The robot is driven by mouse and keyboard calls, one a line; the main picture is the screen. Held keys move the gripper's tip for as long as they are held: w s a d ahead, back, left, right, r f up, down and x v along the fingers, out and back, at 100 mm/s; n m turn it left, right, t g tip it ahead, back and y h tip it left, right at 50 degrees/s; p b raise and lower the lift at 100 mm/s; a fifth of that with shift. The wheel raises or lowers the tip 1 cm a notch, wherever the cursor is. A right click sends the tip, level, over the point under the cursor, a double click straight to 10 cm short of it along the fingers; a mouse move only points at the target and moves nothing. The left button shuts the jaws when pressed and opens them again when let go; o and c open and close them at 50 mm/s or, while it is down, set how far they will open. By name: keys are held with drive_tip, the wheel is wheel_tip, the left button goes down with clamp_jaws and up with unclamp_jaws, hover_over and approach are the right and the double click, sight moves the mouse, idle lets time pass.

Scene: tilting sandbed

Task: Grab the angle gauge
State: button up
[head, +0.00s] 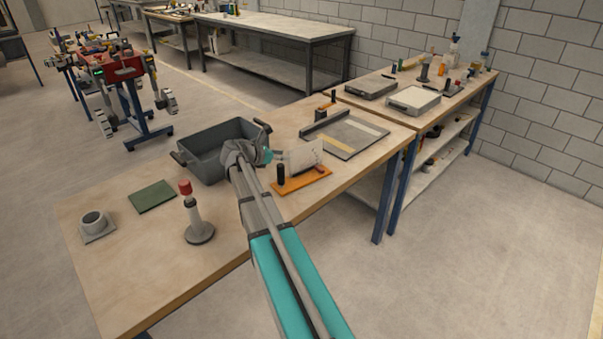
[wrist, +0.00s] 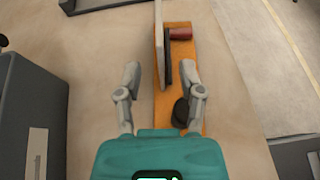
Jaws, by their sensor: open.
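The angle gauge appears to be the orange base (head: 301,180) with an upright white plate (head: 305,157) and a dark post at its near end, on the wooden bench. In the wrist view its orange base (wrist: 180,105) runs up the picture. The thin white plate edge (wrist: 159,30), a dark bar, a red cylinder and a black knob show on it. My gripper (wrist: 161,75) is open and empty above the gauge, one finger left of the base and one over it. In the head view my gripper (head: 266,156) is beside the plate's left end; its fingertips are hard to make out.
A grey bin (head: 204,165) stands close on the left. A flat grey tray (head: 348,152) lies to the right behind the gauge.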

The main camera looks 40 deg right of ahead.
sight(303, 156)
drive_tip(key=shift+b+x, duration=0.5)
drive_tip(key=shift+x, duration=1.25)
clamp_jaws()
